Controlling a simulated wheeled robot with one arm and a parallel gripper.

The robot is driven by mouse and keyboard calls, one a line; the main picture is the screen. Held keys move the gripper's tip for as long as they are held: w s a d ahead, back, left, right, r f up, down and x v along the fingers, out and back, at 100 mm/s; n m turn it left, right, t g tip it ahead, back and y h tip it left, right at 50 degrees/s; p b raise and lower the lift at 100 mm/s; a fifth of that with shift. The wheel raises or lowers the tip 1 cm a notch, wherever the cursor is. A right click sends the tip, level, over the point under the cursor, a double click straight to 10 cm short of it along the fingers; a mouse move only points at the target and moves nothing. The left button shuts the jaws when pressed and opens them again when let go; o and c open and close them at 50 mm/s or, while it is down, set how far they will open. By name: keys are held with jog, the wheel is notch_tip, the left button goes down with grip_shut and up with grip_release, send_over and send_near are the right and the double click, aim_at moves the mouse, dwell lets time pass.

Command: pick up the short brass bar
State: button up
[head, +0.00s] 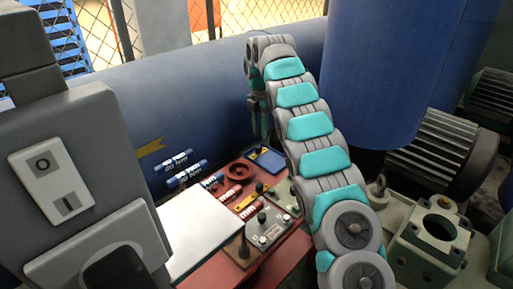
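A small yellow, brass-coloured bar (243,203) lies among the parts on the red bench top (212,273); it is small in this view, and I cannot be sure that it is the short brass bar. My arm rises from the lower right, bends over at the top and hangs down on its far side. My gripper end (260,122) is partly hidden behind my own arm, above and behind the bench. Its fingers do not show clearly, and I cannot see anything held in it.
The bench carries a pale flat plate (200,230), a dark red ring (236,172), a blue tray (265,158) and a grey block with knobs (262,232). A grey switch cabinet (85,170) stands left, a blue tank (380,70) and machinery right.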

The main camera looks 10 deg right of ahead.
aim_at(258, 146)
jog(key=shift+w+f, duration=0.3)
jog(key=shift+w, duration=0.05)
jog(key=shift+w+a+f+p, duration=0.1)
jog(key=shift+f+p, duration=0.1)
jog(key=shift+f, duration=1.7)
jog(key=shift+w+a+f+p, duration=0.1)
jog(key=shift+f+p, duration=0.05)
jog(key=shift+f, duration=1.75)
grip_shut()
